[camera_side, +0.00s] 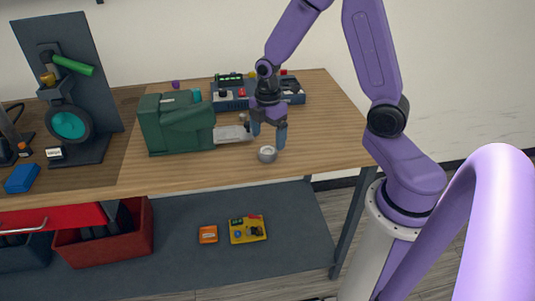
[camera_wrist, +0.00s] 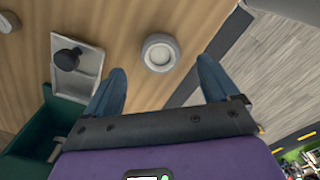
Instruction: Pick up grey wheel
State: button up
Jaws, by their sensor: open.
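The grey wheel (camera_side: 267,154) lies on the wooden table near its front edge. In the wrist view the wheel (camera_wrist: 160,53) is a round grey ring with a lighter centre, ahead of the fingertips and roughly midway between them. My gripper (camera_side: 268,135) is open and empty above the table, with its fingers pointing down. In the side view the wheel sits just in front of and below the fingers. In the wrist view both blue fingers (camera_wrist: 162,80) show spread apart, and neither touches the wheel.
A green machine (camera_side: 180,123) with a light metal plate (camera_side: 232,134) stands close left of my gripper. A control box (camera_side: 232,92) with buttons is behind it. The table's front edge is near the wheel. Bare wood lies to the right.

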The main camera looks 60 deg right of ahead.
aim_at(268, 153)
jog(key=shift+f, duration=2.5)
jog(key=c, duration=1.2)
